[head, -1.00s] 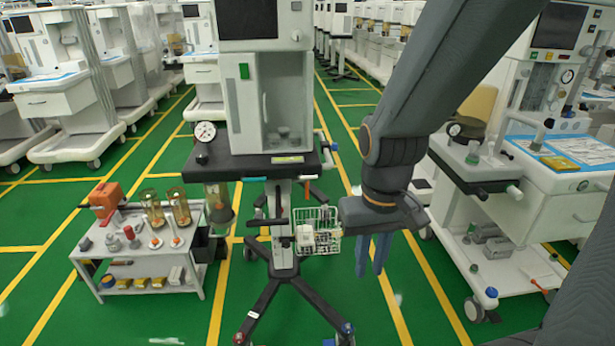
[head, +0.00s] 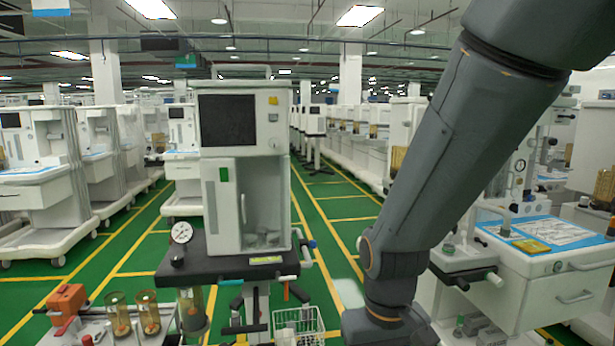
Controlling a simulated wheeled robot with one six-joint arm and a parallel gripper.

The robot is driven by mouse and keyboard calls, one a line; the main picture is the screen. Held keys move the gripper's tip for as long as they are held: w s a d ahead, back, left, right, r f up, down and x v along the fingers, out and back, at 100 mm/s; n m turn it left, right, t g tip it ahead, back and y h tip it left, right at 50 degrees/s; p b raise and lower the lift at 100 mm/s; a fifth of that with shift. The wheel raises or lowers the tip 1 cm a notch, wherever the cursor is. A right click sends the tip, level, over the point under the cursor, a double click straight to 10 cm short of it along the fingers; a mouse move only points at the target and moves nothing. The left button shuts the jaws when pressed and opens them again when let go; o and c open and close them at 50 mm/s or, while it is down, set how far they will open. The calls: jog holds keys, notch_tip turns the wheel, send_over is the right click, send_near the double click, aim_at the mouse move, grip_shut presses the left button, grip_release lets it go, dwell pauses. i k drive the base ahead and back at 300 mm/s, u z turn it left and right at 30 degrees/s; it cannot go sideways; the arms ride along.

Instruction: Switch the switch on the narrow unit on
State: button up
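The narrow unit (head: 222,205) stands upright left of centre in the head view, a white cabinet on a dark shelf on a pole. Its upper box has a dark screen (head: 228,120). Right of the screen are a small yellow patch (head: 273,100) and a small grey fitting (head: 272,118). A green rectangle (head: 224,174) marks the left of its front. I cannot tell which of these is the switch, or its position. My arm comes down from the upper right to the right of the unit. My gripper is below the picture's lower edge.
A round gauge (head: 181,232) sticks up at the dark shelf's left. A wire basket (head: 299,325) hangs below the shelf. A low cart with an orange item (head: 67,299) stands at lower left. A wider white cart (head: 560,285) stands at right. Green aisle floor shows behind.

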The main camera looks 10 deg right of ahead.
aim_at(224, 172)
jog(key=z, duration=0.85)
jog(key=k, duration=1.1)
jog(key=z, duration=0.9)
jog(key=i, duration=1.9)
jog(key=u, duration=1.35)
jog(key=i, duration=0.8)
jog(key=u, duration=1.35)
jog(key=i, duration=0.25)
jog(key=u, duration=1.2)
